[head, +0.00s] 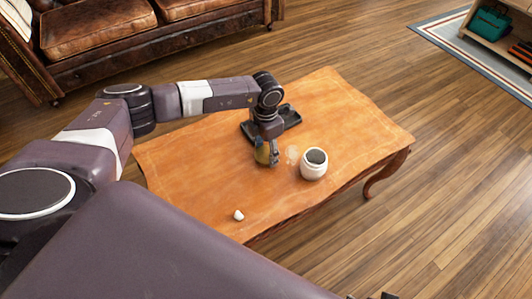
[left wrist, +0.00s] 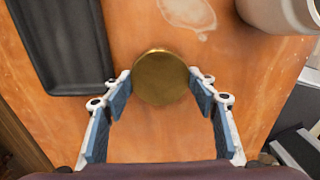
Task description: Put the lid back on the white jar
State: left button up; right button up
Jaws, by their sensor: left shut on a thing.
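The white jar (head: 314,170) stands upright and open on the wooden table, its dark inside showing. Part of it shows at the top right of the left wrist view (left wrist: 280,12). My left gripper (head: 266,158) is just left of the jar, over the table. Its fingers are shut on a round, brass-coloured thing (left wrist: 160,77), which looks like the lid. In the head view this thing looks yellow-green (head: 261,152) and is partly hidden by the fingers. Dark parts at the bottom edge of the head view may be my right gripper (head: 388,296); its fingers cannot be made out.
A black tray (head: 290,120) lies on the table (head: 190,165) behind my left gripper. A small white thing (head: 239,215) lies near the front edge. A pale stain (head: 292,153) marks the wood by the jar. The table's right end is clear. A leather sofa (head: 110,30) stands behind.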

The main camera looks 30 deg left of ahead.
aim_at(266, 154)
pick_arm(q)
jog(key=shift+r, duration=0.15)
jog(key=shift+r, duration=0.25)
notch_tip(266, 154, up, 19)
jog(key=p, duration=0.2)
jog(key=shift+r, duration=0.15)
pick_arm(e)
jog(key=s+f, duration=0.3)
jog(key=f, duration=0.5)
jog(key=shift+d+g, duration=0.2)
jog(key=shift+g, duration=0.1)
